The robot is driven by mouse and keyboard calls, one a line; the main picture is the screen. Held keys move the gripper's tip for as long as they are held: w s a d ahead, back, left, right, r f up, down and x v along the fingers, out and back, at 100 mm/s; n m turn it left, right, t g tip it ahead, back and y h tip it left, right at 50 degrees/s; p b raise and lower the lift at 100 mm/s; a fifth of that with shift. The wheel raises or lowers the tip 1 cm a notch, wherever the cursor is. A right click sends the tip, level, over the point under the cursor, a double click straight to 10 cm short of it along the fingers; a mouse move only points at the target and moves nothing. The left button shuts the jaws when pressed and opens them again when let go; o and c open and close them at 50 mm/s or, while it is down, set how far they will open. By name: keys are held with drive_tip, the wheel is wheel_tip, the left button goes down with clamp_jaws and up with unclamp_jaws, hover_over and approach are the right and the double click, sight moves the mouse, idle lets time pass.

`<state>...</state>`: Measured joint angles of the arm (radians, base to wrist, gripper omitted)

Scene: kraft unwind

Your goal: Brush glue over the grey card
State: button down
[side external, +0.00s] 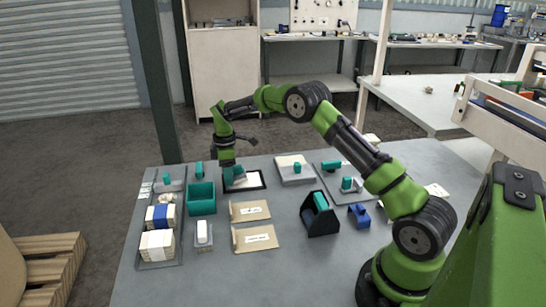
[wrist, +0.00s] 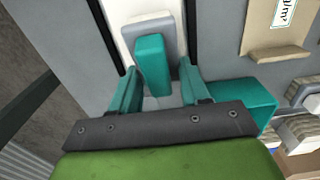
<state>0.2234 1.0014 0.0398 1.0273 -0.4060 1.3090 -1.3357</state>
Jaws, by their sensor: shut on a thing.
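My gripper (side external: 228,168) points down over a black-framed board (side external: 262,182) at the back middle of the table. It is shut on a teal block-like handle (wrist: 152,66) with a grey base (wrist: 165,28); this looks like the brush. In the wrist view the handle stands between my two teal fingers (wrist: 157,92). The base is over or on the pale surface (wrist: 142,6) inside the dark frame; I cannot tell whether it touches. The grey card cannot be told apart for certain, and no glue can be made out.
A teal open box (side external: 202,199) stands just left of the framed board. Two kraft cards (side external: 250,211) lie in front. A black holder with a teal block (side external: 320,214) and a blue stand (side external: 359,216) are to the right. Stacked blocks (side external: 157,244) fill a tray at the left.

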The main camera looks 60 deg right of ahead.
sight(251, 181)
drive_tip(key=shift+w+a, duration=1.15)
drive_tip(key=shift+a, duration=0.2)
drive_tip(key=shift+w, duration=0.1)
drive_tip(key=shift+w+a+f, duration=0.1)
drive_tip(key=shift+w+f, duration=0.05)
drive_tip(key=shift+w, duration=0.1)
drive_tip(key=shift+s+d+f, duration=0.15)
drive_tip(key=shift+s+d, duration=0.7)
drive_tip(key=shift+s+d+f, duration=0.1)
drive_tip(key=shift+s+d, duration=0.75)
drive_tip(key=shift+s+d+r, duration=0.1)
drive_tip(key=shift+s+d, duration=2.1)
drive_tip(key=shift+s, duration=0.2)
drive_tip(key=shift+w+d+r, duration=0.15)
drive_tip(key=shift+w+d, duration=0.15)
drive_tip(key=shift+w, duration=0.15)
drive_tip(key=shift+w+r, duration=0.2)
drive_tip(key=shift+w, duration=0.25)
drive_tip(key=shift+w+a+f, duration=0.15)
drive_tip(key=shift+w+a, duration=3.55)
drive_tip(key=shift+a, duration=0.15)
drive_tip(key=shift+s+d+f, duration=0.1)
drive_tip(key=shift+f, duration=0.1)
